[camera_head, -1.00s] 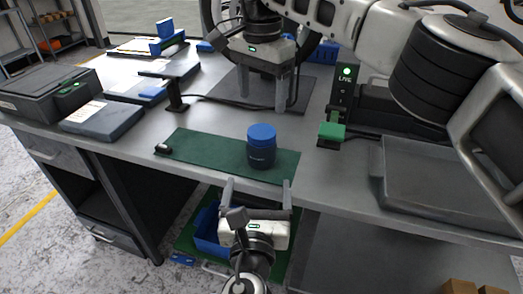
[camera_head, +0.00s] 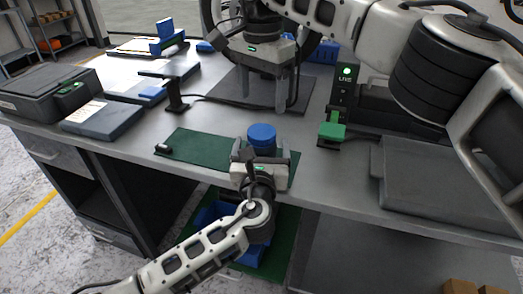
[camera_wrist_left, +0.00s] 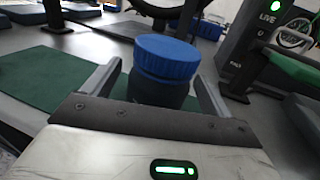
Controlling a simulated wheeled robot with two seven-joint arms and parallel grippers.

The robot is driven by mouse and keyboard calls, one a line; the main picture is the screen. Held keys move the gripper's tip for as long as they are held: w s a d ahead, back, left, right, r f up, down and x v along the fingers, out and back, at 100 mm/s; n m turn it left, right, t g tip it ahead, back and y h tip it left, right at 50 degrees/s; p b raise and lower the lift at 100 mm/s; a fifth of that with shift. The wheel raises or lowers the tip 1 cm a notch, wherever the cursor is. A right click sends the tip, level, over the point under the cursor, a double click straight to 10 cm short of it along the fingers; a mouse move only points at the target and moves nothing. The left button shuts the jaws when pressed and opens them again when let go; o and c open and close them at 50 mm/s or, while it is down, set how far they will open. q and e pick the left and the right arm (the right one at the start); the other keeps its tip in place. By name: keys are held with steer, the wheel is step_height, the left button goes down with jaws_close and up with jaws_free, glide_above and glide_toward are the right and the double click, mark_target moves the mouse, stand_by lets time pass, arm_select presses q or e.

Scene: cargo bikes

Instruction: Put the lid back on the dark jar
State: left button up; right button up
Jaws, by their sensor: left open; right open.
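The dark jar (camera_wrist_left: 158,92) stands upright on the green mat (camera_head: 205,149), and a blue lid (camera_head: 262,135) sits on top of it. The lid also shows in the left wrist view (camera_wrist_left: 167,57) and looks level there. My left gripper (camera_head: 262,153) is open, low at the front of the jar, with one finger on each side of it. In the head view it hides most of the jar's body. I cannot tell whether the fingers touch the jar. My right gripper (camera_head: 268,92) is open and empty above the bench behind the jar.
A small black object (camera_head: 162,148) lies at the mat's left end. A dark device with a green block (camera_head: 332,131) stands right of the jar. Blue bins (camera_head: 215,215) are under the bench front.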

mark_target(261, 131)
arm_select(q)
jaws_close()
stand_by(0.3)
arm_select(e)
steer(key=shift+f, duration=4.05)
steer(key=shift+c, duration=0.2)
